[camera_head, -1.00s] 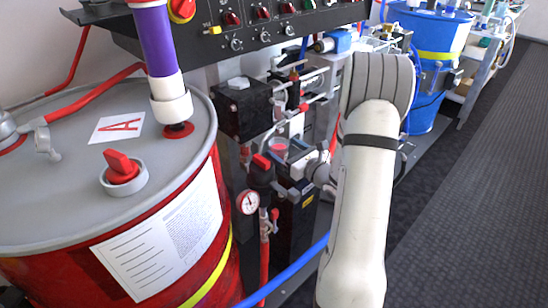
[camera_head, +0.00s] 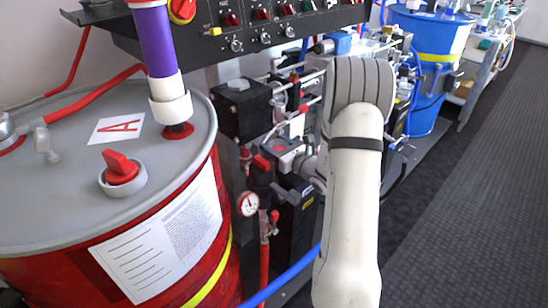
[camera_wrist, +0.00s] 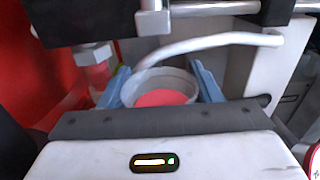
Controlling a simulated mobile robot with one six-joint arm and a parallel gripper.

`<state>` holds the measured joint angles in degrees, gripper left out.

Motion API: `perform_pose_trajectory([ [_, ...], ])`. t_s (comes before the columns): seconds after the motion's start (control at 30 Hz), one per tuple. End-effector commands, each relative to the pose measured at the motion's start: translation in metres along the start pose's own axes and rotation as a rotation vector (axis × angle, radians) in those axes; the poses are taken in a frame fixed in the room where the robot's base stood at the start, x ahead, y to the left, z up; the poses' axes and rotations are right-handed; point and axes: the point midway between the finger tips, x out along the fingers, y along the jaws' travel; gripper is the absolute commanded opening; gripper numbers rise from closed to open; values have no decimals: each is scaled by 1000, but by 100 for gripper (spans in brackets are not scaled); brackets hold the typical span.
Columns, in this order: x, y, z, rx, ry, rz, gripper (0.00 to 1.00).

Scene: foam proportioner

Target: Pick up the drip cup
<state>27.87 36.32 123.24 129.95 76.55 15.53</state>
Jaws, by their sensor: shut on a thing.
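The drip cup (camera_wrist: 160,88) is a grey round cup with a red inside. In the wrist view it sits between the two blue fingers of my gripper (camera_wrist: 162,92), which are shut on it from left and right. A pale curved tube passes just above the cup's far rim. In the head view my gripper (camera_head: 284,150) is small and partly hidden among the valves, to the left of my white arm. The cup's underside is hidden in both views.
A red drum (camera_head: 120,190) with a grey lid stands at the left. A black valve block (camera_head: 243,108), a pressure gauge (camera_head: 248,203) and a blue hose (camera_head: 285,276) are close to my arm. A blue drum (camera_head: 432,65) stands behind. Dark floor at the right is clear.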

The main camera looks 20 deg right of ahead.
Motion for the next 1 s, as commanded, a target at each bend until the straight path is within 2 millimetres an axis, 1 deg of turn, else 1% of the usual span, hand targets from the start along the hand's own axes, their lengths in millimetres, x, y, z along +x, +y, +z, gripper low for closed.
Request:
perform_pose_trajectory([
  [0.03,0,0,0,0,0,0,47],
  [0.2,0,0,0,0,0,-1,33],
  [0.23,0,0,0,0,0,-1,32],
  [0.27,0,0,0,0,0,-1,28],
  [0.53,0,-1,4,-1,-1,-1,28],
  [0.7,-2,-1,19,-1,-1,-2,28],
  [0.73,-8,-2,16,1,1,-4,28],
  [0.87,-36,-3,16,1,1,-8,28],
  [1.0,-75,-3,16,2,1,-10,28],
])
